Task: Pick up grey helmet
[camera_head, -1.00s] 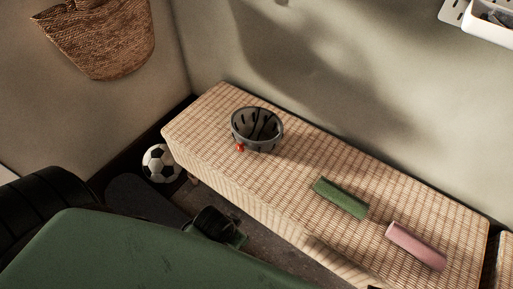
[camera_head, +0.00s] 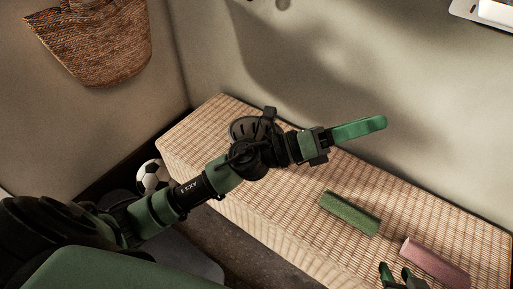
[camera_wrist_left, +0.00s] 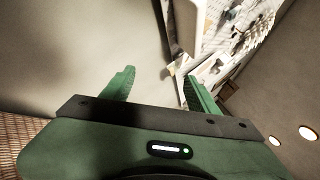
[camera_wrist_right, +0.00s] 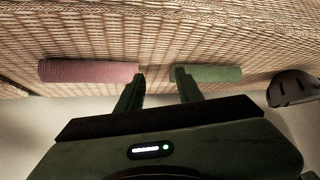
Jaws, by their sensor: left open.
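The grey helmet (camera_head: 243,128) lies upside down on the far left part of the woven bench (camera_head: 290,215), largely hidden behind my left arm. A dark part of it also shows at the right edge of the right wrist view (camera_wrist_right: 291,88). My left gripper (camera_head: 381,123) is open and empty, raised over the bench and pointing right, past the helmet. In the left wrist view its fingers (camera_wrist_left: 158,76) face wall and shelf, with no helmet between them. My right gripper (camera_head: 395,270) is low at the bench's front edge; its fingers (camera_wrist_right: 159,75) are apart and empty.
A green roll (camera_head: 350,213) and a pink roll (camera_head: 435,261) lie on the bench's right half. A football (camera_head: 152,176) is on the floor left of the bench. A woven bag (camera_head: 95,45) hangs on the wall. A white shelf (camera_head: 485,11) is at upper right.

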